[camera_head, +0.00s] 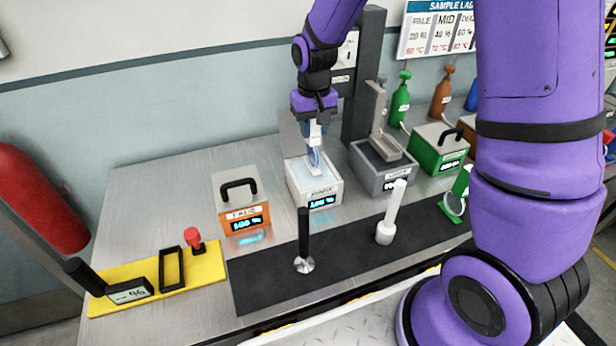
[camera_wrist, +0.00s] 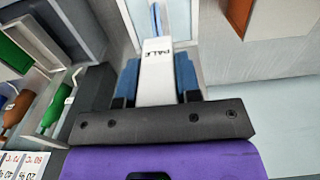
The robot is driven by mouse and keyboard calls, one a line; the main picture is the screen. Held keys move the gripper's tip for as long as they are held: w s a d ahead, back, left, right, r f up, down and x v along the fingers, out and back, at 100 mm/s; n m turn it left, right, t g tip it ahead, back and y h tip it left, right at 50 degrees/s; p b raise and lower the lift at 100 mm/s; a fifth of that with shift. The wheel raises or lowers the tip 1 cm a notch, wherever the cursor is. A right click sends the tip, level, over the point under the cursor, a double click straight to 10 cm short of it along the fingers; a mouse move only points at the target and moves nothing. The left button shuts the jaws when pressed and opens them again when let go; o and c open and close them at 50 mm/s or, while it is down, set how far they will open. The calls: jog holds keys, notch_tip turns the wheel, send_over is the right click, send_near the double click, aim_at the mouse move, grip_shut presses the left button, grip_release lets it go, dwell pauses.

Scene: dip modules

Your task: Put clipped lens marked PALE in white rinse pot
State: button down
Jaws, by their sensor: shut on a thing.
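My gripper (camera_head: 314,150) points down over the white rinse pot (camera_head: 322,190), whose lid (camera_head: 290,135) stands open behind it. My gripper is shut on a white clip marked PALE (camera_wrist: 157,58), held between its blue fingers. A thin bluish lens (camera_wrist: 156,18) seen nearly edge-on extends beyond the clip in the wrist view. In the head view the fingers and clip hide most of the lens, and its low end is at the pot's opening. I cannot tell how deep it sits or whether it touches the pot.
An orange-fronted box (camera_head: 241,205) stands left of the pot, a grey open pot (camera_head: 382,180) and a green box (camera_head: 438,150) right. A black mat (camera_head: 345,255) in front holds a black-handled tool (camera_head: 304,240), a white-handled tool (camera_head: 392,215) and a green-handled lens (camera_head: 456,198).

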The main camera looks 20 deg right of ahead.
jog(key=shift+f, duration=4.95)
jog(key=c, duration=0.8)
grip_release()
notch_tip(320, 180, up, 13)
jog(key=shift+f, duration=0.2)
notch_tip(320, 180, up, 8)
jog(key=f+t, duration=0.1)
send_over(313, 159)
jog(key=s+d, duration=0.3)
jog(key=s+d+r+t, duration=0.2)
jog(key=s+r, duration=0.4)
jog(key=s, duration=0.5)
jog(key=s+d+r+t, duration=0.2)
jog(key=s+r, duration=0.5)
jog(key=s, duration=0.4)
jog(key=shift+s+d, duration=0.2)
jog(key=shift+s, duration=0.2)
